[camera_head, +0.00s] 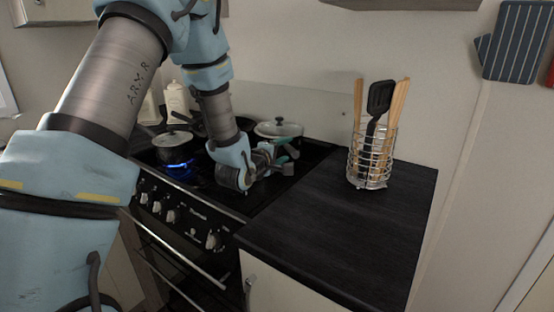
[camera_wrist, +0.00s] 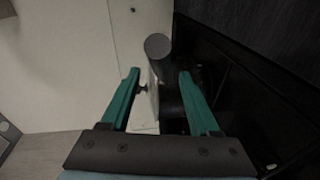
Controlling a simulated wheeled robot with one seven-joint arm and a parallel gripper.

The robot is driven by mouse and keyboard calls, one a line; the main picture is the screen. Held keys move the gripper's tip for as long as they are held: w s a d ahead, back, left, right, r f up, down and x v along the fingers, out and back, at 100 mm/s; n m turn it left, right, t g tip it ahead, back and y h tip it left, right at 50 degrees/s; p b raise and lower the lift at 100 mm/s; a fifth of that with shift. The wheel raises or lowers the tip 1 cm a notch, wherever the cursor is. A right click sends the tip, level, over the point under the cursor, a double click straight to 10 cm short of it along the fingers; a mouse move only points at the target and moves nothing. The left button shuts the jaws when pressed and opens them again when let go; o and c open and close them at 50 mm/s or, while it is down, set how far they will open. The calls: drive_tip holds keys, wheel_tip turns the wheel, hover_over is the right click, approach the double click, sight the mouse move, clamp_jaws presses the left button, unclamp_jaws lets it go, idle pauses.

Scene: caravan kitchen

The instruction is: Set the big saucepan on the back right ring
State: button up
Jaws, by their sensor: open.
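A wide saucepan (camera_head: 277,129) with a glass lid and dark knob stands at the back right of the hob; it looks like the big saucepan. A second lidded saucepan (camera_head: 173,150) stands at the front left over a blue flame. My gripper (camera_head: 284,150) is in front of the wide pan, partly hiding its lower side. In the wrist view my gripper (camera_wrist: 159,74) has its teal fingers apart, with a dark, round-ended handle (camera_wrist: 158,45) between or just beyond the tips. I cannot tell whether they touch it.
A wire utensil holder (camera_head: 370,160) with wooden tools and a black spatula stands on the dark worktop (camera_head: 330,220) right of the hob. A dark pan (camera_head: 207,124) is at the back left of the hob, near a pale bottle (camera_head: 177,98). The front worktop is clear.

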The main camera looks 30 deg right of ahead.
drive_tip(key=a+f+m+y, duration=0.1)
drive_tip(key=a+y, duration=0.2)
drive_tip(key=a, duration=0.5)
drive_tip(key=a+f+m+y, duration=0.1)
drive_tip(key=a+y, duration=0.2)
drive_tip(key=a, duration=0.6)
drive_tip(key=a+m+g+y+b, duration=0.1)
drive_tip(key=a+y, duration=0.2)
drive_tip(key=a, duration=0.5)
drive_tip(key=shift+w+a+f+m, duration=0.2)
drive_tip(key=shift+f+m, duration=0.1)
drive_tip(key=shift+f, duration=0.1)
drive_tip(key=s+a+m+g+y, duration=0.3)
drive_tip(key=s+a+g, duration=0.3)
drive_tip(key=s+a, duration=0.8)
drive_tip(key=shift+a+m+g+y, duration=0.3)
drive_tip(key=shift+a+y, duration=0.2)
drive_tip(key=shift+a, duration=0.6)
